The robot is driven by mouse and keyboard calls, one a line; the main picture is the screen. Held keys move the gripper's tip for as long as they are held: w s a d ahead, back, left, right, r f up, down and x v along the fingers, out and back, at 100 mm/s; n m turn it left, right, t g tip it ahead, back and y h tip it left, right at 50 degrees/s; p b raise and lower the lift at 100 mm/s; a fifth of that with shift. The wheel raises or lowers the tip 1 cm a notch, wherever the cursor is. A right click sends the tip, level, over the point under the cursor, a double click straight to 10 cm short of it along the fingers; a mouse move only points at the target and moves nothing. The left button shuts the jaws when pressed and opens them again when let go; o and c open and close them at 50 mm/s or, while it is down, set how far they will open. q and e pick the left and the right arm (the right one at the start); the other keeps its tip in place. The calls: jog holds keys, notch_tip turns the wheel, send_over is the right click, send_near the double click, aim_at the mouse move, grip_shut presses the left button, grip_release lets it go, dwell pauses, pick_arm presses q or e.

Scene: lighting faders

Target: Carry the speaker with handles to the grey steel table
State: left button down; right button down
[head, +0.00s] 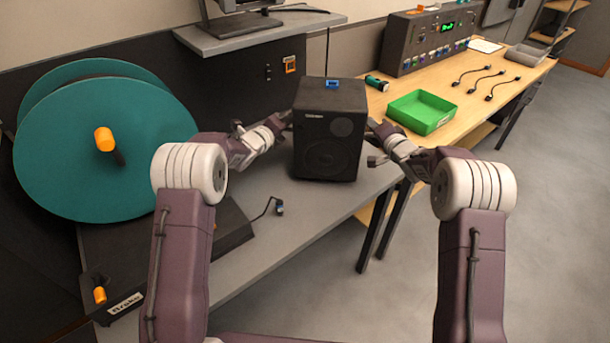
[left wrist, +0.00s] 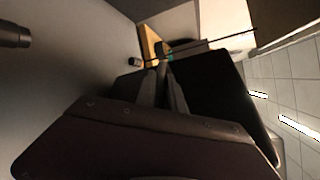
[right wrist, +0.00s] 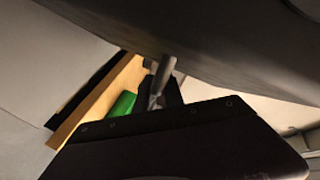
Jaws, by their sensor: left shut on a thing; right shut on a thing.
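The black speaker (head: 328,150) is upright between my two grippers, over the far part of the grey steel table (head: 275,245). I cannot tell whether its base touches the tabletop. My left gripper (head: 286,118) is shut on the speaker's left handle; the speaker's dark side also shows in the left wrist view (left wrist: 220,95). My right gripper (head: 374,128) is shut on its right handle; the speaker fills the top of the right wrist view (right wrist: 220,40). The handles are mostly hidden by the fingers. A small blue piece (head: 332,84) is on the speaker's top.
A wooden bench (head: 470,115) at the right holds a green tray (head: 421,111), a fader console (head: 430,40) and several short cables. A large teal reel (head: 70,160) stands at the left. A raised shelf with a monitor (head: 240,22) is behind. A small plug (head: 279,207) lies on the grey table.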

pick_arm(q)
jog(key=shift+f+b, duration=0.65)
jog(key=shift+f, duration=0.05)
pick_arm(e)
jog(key=shift+a+f, duration=0.1)
jog(key=shift+f, duration=0.6)
pick_arm(q)
jog(key=c, duration=1.7)
grip_release()
jog(key=shift+f, duration=0.15)
pick_arm(e)
jog(key=c, duration=1.7)
grip_release()
jog(key=shift+f, duration=0.2)
jog(key=shift+c, duration=0.2)
pick_arm(q)
jog(key=shift+o, duration=1.3)
jog(key=shift+s, duration=0.1)
pick_arm(e)
jog(key=o, duration=0.3)
jog(key=shift+s+r, duration=0.1)
jog(key=shift+r, duration=0.05)
pick_arm(q)
jog(key=shift+s+r, duration=0.1)
jog(key=shift+r, duration=0.1)
jog(key=v, duration=0.8)
pick_arm(e)
jog(key=v, duration=1.2)
